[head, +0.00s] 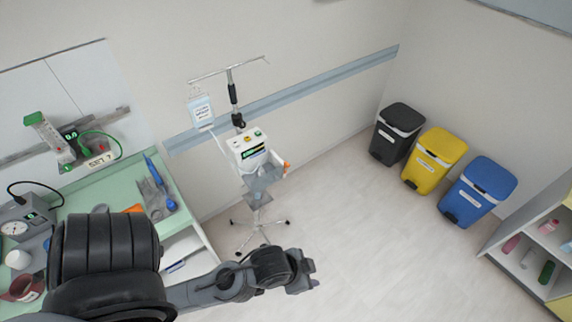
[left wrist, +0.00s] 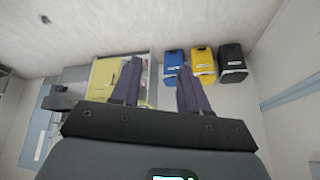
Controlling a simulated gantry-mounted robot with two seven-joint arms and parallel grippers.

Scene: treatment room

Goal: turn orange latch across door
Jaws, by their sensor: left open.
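The orange latch (head: 287,165) shows as a small orange part at the right side of the white pump (head: 248,149) on the wheeled pole, in the head view. A grey open door or flap (head: 264,180) hangs at the pump's lower front. My left gripper (head: 312,273) is to the right of and in front of the pole's base, apart from the pump and latch. In the left wrist view, the fingers of my left gripper (left wrist: 159,88) are spread with nothing between them. The latch and pump are not in the left wrist view. My right gripper is not in view.
A fluid bag (head: 200,112) hangs from the pole, left of the pump. A green-topped counter (head: 115,190) with tools stands at left. Black, yellow (head: 434,162) and blue bins line the right wall, near an open shelf (head: 530,250). The floor between is clear.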

